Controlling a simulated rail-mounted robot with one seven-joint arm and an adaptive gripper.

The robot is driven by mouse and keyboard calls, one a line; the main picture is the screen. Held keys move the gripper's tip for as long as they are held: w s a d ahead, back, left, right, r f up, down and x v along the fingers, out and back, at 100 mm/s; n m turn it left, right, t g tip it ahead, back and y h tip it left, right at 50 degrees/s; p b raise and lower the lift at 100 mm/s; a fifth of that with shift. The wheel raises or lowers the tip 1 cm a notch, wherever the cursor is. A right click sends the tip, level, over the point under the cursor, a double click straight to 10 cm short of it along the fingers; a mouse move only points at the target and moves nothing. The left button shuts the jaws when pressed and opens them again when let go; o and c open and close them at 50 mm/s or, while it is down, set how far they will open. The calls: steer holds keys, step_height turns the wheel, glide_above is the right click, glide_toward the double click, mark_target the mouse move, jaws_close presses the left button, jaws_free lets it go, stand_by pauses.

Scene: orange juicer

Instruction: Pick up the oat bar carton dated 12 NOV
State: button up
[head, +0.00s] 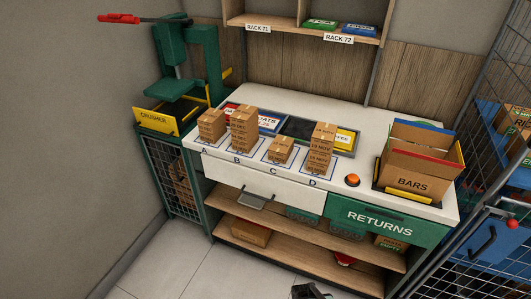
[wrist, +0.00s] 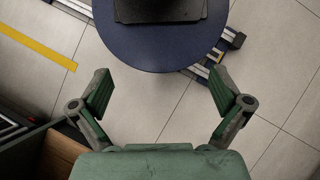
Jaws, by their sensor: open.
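Brown cartons stand on four lettered pads on the white counter (head: 365,175). A short stack (head: 211,125) is on A, a taller stack (head: 244,128) on B, a low carton (head: 279,150) on C and a tall stack (head: 320,148) on D. Printed dates show on their fronts, some ending in NOV, but are too small to tell surely which reads 12 NOV. My gripper (wrist: 160,90) is open and empty in the wrist view, its green-padded fingers wide apart above the floor, with no carton between them.
A green crusher (head: 178,70) stands at the left. A rack shelf (head: 300,27) hangs above the back. Wire cages flank the counter. Clear tiled floor (head: 175,275) lies in front.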

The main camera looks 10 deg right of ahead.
steer(key=w+r+t, duration=0.1)
steer(key=w+r, duration=0.1)
steer(key=w, duration=0.7)
steer(key=w+r+t, duration=0.1)
steer(key=w+r, duration=0.1)
steer(key=w, duration=0.7)
step_height(320, 180, up, 53)
steer(key=m+t+b, duration=0.4)
steer(key=m+t, duration=0.1)
steer(key=m, duration=0.1)
glide_above(282, 143)
step_height(282, 143, down, 12)
steer(key=p, duration=0.3)
steer(key=shift+s, duration=0.15)
steer(key=shift+a+f+p, duration=0.1)
steer(key=shift+f+p, duration=1.2)
steer(key=shift+f, duration=1.3)
steer(key=c, duration=1.2)
